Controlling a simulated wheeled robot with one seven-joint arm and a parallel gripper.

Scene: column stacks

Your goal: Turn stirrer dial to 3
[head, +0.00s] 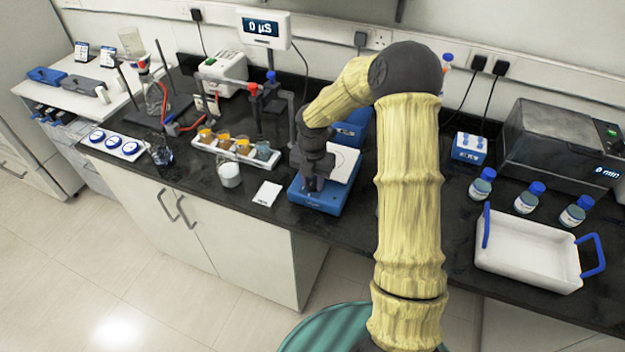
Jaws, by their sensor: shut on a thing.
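The stirrer (338,198) is a low blue unit with a white top plate, standing near the front edge of the black bench. My gripper (314,184) points down at the stirrer's front left part. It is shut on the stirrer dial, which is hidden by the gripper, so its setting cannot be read. My yellow-sleeved arm crosses the right of the stirrer and hides part of the bench behind.
A white card (267,194) and a beaker of white liquid (229,174) stand left of the stirrer. Blue-capped bottles (482,185) and a white tray (530,249) with blue handles are at the right.

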